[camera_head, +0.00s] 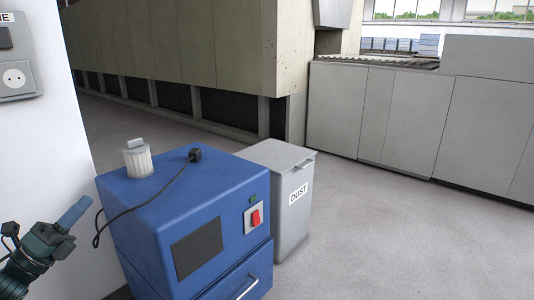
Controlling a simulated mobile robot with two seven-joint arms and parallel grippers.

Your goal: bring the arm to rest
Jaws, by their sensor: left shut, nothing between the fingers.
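My left gripper (74,215) is at the lower left, its arm coming in from the left edge. Its blue fingers are together with nothing between them, pointing up and to the right. It is in front of the white wall, to the left of the blue machine (190,215), and looks apart from it. My right gripper does not show.
A ribbed light filter (138,162) and a black cable with a plug (194,155) lie on the blue machine. A grey bin (290,215) labelled DUST stands just behind it. A wall socket (15,78) is at the upper left. Open floor (400,235) lies to the right.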

